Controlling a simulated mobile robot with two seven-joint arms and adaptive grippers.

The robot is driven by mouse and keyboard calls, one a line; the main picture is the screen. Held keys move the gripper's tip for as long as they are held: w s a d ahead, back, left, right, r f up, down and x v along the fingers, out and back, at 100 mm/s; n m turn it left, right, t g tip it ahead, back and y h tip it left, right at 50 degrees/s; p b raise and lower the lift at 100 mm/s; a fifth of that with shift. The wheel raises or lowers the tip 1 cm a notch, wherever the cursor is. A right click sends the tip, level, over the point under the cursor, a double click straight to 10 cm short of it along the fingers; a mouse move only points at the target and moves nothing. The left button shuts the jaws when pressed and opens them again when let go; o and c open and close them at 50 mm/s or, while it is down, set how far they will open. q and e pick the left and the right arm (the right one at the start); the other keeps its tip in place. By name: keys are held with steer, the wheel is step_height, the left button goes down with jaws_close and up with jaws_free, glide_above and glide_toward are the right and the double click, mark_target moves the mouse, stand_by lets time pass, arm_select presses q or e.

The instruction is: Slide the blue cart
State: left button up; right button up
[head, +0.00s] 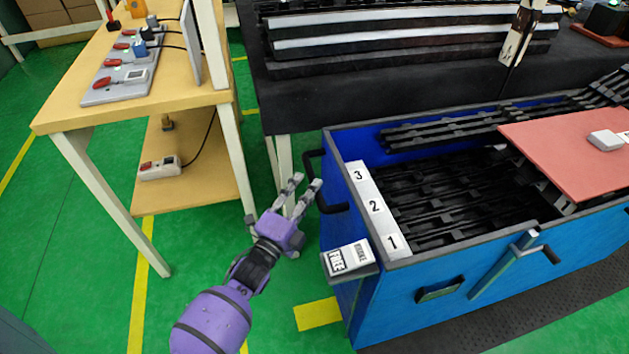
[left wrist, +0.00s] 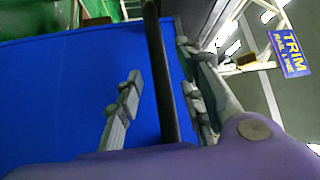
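The blue cart (head: 392,305) stands at the right of the head view, with several black trim parts inside and a strip numbered 1, 2, 3 along its near end. A black handle (head: 334,208) sticks out from its left end. My left gripper (head: 306,183) is at this handle with its fingers apart. In the left wrist view the black handle bar (left wrist: 158,70) runs between the open fingers, with the blue cart wall (left wrist: 60,90) behind. Whether any finger touches the bar is unclear. My right gripper is not in view.
A small FREE/BRAKE plate (head: 348,259) juts from the cart's near left corner. A wooden workbench (head: 180,85) with a lower shelf stands at left. A black-covered table (head: 330,95) with trim stands behind the cart. Green floor (head: 290,285) is clear left of the cart.

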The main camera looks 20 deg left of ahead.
arm_select(q)
steer(key=shift+x, duration=1.95)
jaws_close()
